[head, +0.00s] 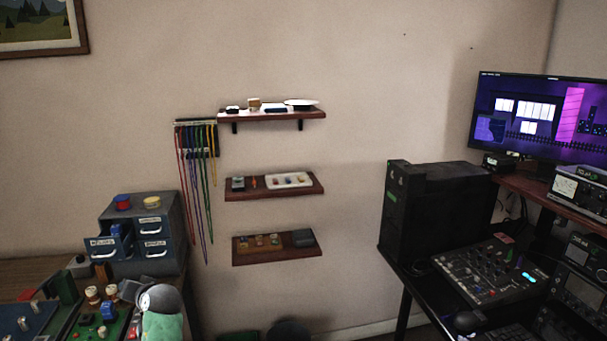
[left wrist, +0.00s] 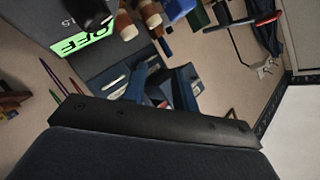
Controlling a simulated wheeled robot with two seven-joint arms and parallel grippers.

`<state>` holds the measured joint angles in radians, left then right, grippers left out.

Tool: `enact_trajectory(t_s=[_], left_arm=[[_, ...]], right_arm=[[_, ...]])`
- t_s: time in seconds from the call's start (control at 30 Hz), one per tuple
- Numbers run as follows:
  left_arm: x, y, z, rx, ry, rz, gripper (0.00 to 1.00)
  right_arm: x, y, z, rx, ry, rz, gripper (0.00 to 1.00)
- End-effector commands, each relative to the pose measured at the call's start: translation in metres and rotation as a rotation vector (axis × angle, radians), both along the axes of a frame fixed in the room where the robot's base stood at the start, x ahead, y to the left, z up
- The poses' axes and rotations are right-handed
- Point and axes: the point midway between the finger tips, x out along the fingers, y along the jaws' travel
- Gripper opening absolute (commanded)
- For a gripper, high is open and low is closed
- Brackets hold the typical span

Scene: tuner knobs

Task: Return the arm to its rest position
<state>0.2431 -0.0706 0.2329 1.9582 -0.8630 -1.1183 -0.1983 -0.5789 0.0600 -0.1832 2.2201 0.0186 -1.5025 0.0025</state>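Neither gripper shows clearly in the head view. In the left wrist view, a dark bar and a broad dark grey surface fill the lower part, probably my own left gripper (left wrist: 150,125). No fingertips can be made out there, and nothing is visibly held. My right gripper is in neither view. In the head view, a black console with knobs (head: 485,271) lies on the right desk. A radio unit with a lit dial (head: 580,190) stands on the raised shelf behind it.
A blue drawer cabinet (head: 140,233), with one drawer pulled out, stands at the left. Green boards with parts (head: 100,322) lie before it. Three wall shelves (head: 274,188) are in the middle. A black computer case (head: 435,210) and a monitor (head: 540,118) are at the right.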

Motion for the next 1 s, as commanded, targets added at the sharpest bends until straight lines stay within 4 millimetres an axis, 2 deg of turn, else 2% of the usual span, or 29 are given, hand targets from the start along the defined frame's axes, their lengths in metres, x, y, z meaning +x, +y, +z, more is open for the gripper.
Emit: enact_trajectory(t_s=[0.07,0.17,0.27,0.37,0.5,0.7,0.83,1.0], left_arm=[[0.003,-0.026,-0.003,-0.135,-0.04,-0.042,0.29],[-0.003,-0.067,-0.024,-0.306,-0.046,-0.108,0.29],[-0.02,-0.114,-0.056,-0.468,-0.007,-0.181,0.29],[-0.046,-0.159,-0.09,-0.596,0.061,-0.251,0.29],[-0.091,-0.213,-0.135,-0.726,0.175,-0.334,0.29],[-0.164,-0.27,-0.192,-0.841,0.334,-0.425,0.29],[-0.214,-0.296,-0.223,-0.886,0.418,-0.46,0.29],[-0.281,-0.317,-0.264,-0.911,0.53,-0.466,0.29]], right_arm=[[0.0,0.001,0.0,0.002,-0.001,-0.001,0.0],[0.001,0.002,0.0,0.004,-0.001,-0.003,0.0],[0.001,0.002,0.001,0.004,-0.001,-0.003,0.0],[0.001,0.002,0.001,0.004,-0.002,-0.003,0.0],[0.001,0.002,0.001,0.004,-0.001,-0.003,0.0],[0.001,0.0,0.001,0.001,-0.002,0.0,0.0],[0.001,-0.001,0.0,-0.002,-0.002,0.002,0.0],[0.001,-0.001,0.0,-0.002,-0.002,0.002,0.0]])
